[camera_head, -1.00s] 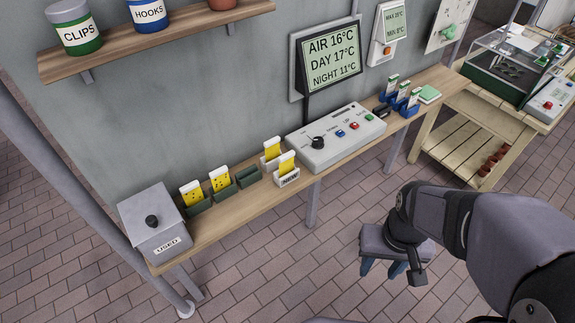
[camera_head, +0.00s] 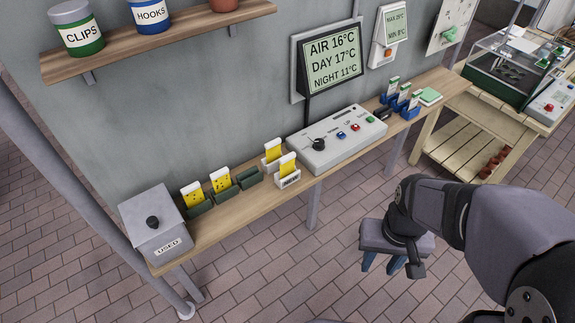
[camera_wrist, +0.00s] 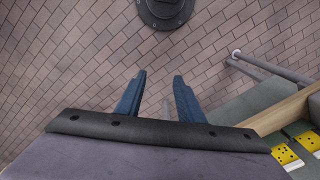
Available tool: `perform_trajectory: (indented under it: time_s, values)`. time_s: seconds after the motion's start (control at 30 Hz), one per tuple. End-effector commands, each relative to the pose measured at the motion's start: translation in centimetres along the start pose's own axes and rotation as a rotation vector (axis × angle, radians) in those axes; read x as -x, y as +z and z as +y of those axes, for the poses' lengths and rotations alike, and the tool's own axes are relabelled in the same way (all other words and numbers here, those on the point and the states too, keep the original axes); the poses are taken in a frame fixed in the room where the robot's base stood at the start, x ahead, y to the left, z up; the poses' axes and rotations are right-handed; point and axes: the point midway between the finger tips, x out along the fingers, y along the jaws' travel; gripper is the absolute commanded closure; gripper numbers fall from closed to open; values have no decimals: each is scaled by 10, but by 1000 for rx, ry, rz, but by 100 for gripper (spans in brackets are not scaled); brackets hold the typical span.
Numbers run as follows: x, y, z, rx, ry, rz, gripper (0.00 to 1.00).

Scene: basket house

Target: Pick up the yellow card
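Several yellow cards show in the head view. Two, a left card (camera_head: 192,196) and one beside it (camera_head: 221,181), stand in dark green holders. A third (camera_head: 274,154) and a fourth (camera_head: 288,166) stand in white holders (camera_head: 288,182) left of the control box. My gripper (camera_head: 381,264) hangs over the floor in front of the shelf, clear of all the cards. In the wrist view its two blue fingers (camera_wrist: 157,85) are apart with nothing between them. Two yellow cards (camera_wrist: 284,155) show at the lower right there, partly cut off.
The narrow wooden shelf (camera_head: 230,213) also holds a grey box labelled USED (camera_head: 155,215), an empty dark green holder (camera_head: 249,177), a control box (camera_head: 345,142) and blue holders with cards (camera_head: 401,100). A higher shelf (camera_head: 160,44) carries pots. The floor before the shelf is open.

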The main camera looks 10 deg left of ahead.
Motion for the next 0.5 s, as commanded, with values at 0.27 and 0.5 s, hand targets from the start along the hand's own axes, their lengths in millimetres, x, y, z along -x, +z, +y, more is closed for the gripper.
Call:
perform_trajectory:
  time_s: [0.27,0.5]
  values:
    - [24,-81,-23,-98,15,11,66]
    - [44,-164,-64,-233,35,25,66]
